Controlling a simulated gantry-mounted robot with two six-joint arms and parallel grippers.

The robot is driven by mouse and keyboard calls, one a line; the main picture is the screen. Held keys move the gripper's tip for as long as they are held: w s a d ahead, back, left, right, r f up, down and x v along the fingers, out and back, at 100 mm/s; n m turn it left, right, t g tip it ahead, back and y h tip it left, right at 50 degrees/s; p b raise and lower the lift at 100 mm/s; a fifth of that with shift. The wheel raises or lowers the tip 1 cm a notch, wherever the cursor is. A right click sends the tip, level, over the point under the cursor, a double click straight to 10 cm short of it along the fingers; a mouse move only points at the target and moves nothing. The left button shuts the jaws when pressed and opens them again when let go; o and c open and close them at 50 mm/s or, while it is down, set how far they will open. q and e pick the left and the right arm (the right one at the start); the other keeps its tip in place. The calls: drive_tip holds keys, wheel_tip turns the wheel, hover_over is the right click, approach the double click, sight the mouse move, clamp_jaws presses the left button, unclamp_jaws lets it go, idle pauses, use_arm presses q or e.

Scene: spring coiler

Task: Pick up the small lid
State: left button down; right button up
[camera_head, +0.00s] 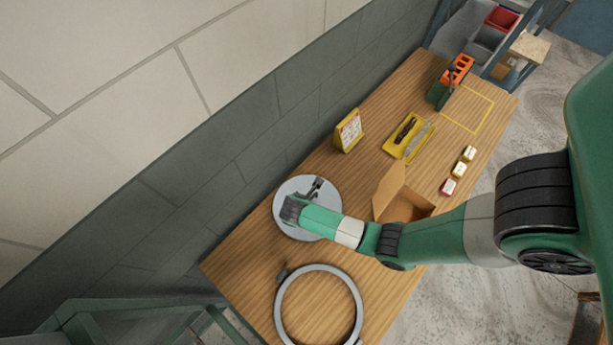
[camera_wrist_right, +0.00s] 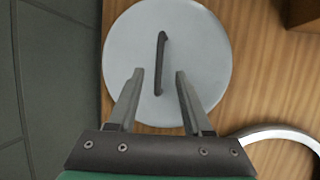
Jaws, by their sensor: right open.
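The small lid (camera_head: 308,230) is a round light grey disc lying on the wooden table near the wall. It shows large in the right wrist view (camera_wrist_right: 200,45), with a dark bar handle (camera_wrist_right: 161,62) across its middle. My right gripper (camera_head: 312,186) is over the lid and hides part of it in the head view. In the right wrist view its two fingers (camera_wrist_right: 159,74) are open, one on each side of the handle's near end, with visible gaps. Whether the fingertips are level with the handle is hard to tell. My left gripper is not seen.
A grey ring (camera_head: 278,312) lies at the table's near end. An open cardboard box (camera_head: 388,190) stands right of the lid. Farther along are a yellow calendar stand (camera_head: 348,131), a yellow tray (camera_head: 415,150), several small boxes (camera_head: 459,169) and an orange-green holder (camera_head: 440,93).

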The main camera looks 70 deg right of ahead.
drive_tip(key=shift+b+x, duration=0.6)
drive_tip(key=shift+x, duration=2.5)
drive_tip(key=shift+d, duration=0.15)
clamp_jaws()
drive_tip(key=shift+r, duration=0.1)
